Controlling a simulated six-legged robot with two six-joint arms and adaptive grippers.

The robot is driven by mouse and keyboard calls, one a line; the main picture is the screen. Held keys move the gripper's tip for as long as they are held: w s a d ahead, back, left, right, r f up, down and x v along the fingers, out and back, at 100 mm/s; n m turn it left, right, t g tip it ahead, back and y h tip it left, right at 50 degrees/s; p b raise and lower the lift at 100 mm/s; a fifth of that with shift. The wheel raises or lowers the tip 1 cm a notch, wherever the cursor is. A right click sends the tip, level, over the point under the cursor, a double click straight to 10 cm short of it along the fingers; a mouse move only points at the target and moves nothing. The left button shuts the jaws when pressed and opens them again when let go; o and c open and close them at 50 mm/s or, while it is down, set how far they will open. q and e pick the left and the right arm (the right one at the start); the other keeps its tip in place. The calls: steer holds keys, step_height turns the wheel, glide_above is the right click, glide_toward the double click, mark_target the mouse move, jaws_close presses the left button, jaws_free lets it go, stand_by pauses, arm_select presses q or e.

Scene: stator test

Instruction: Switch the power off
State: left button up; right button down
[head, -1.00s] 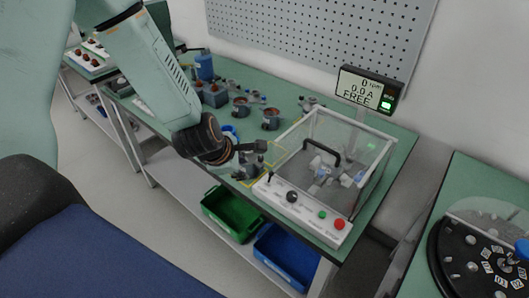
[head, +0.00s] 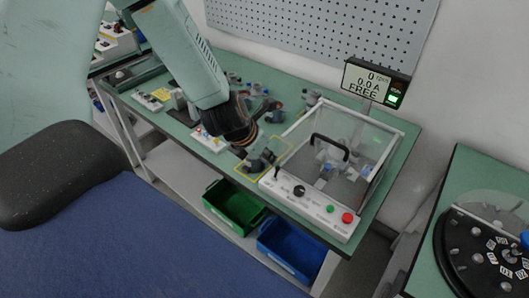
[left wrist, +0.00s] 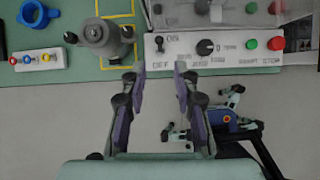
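The power switch (head: 277,173) is a small dark toggle at the left end of a white control panel (head: 312,205). In the left wrist view the toggle (left wrist: 158,43) stands between an ON label above and an OFF label below; I cannot tell which way it is tipped. My left gripper (head: 267,159) is just left of the panel in the head view. In the left wrist view its two fingers (left wrist: 156,82) are apart with nothing between them, in line with the toggle and short of it. The display (head: 373,83) reads 0 rpm, 0.0 A, FREE, with a green light. My right gripper is not in view.
A black knob (head: 299,191), green button (head: 330,209) and red button (head: 348,218) share the panel. A clear guard box (head: 340,150) with a black handle stands behind. A grey stator-like part (left wrist: 97,38) sits left of the panel. Green (head: 235,205) and blue (head: 292,249) bins are below.

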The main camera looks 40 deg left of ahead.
arm_select(q)
steer(key=b, duration=0.4)
glide_toward(277, 167)
step_height(277, 167, down, 2)
steer(key=shift+w+d+f+b, duration=0.25)
steer(key=shift+w+f+b, duration=0.35)
steer(key=shift+w+b, duration=0.2)
steer(key=shift+w+a+f, duration=0.2)
steer(key=shift+a+f, duration=0.05)
steer(key=shift+a, duration=0.1)
steer(key=shift+s+d+r, duration=0.1)
steer(key=shift+d, duration=0.1)
steer(key=shift+d+b, duration=0.1)
steer(key=shift+b, duration=0.3)
steer(key=shift+w+f+b, duration=0.35)
steer(key=shift+f+b, duration=0.25)
steer(key=shift+b, duration=0.05)
steer(key=shift+w+f+b, duration=0.1)
steer(key=shift+f+b, duration=0.2)
steer(key=shift+b, duration=0.6)
steer(key=shift+w+f+b, duration=0.3)
steer(key=shift+f+b, duration=0.1)
steer(key=shift+b, duration=0.2)
steer(key=shift+w+f+b, duration=0.2)
steer(key=shift+f+b, duration=0.2)
steer(key=shift+b, duration=0.45)
steer(key=shift+w+f+b, duration=0.3)
steer(key=shift+f+b, duration=0.05)
steer(key=shift+b, duration=0.1)
